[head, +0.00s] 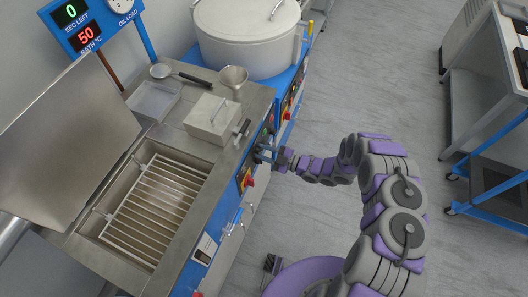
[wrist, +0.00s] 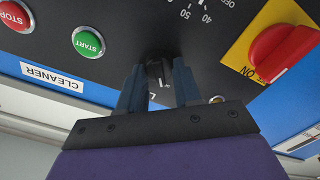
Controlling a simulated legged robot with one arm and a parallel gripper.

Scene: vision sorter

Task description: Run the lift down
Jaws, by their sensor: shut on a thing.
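My gripper (head: 265,153) is at the blue-edged front panel of the washing machine in the head view. In the wrist view my gripper (wrist: 158,92) has its two dark fingers on either side of a small black knob (wrist: 157,70), shut on it. The knob's lower part and most of a white label by it are hidden by the fingers. A slatted metal rack (head: 155,205), which looks like the lift's platform, lies in the open steel tank (head: 92,222); its exact height is hard to tell. The tank's lid (head: 65,130) stands open.
Green START (wrist: 88,42) and red STOP (wrist: 15,15) buttons are left of the knob; a red switch (wrist: 283,50) on yellow is right. A display (head: 75,22) reads 0 seconds, 50 °C. A metal box (head: 212,119) stands behind the tank. Floor at right is clear up to a blue cart (head: 490,165).

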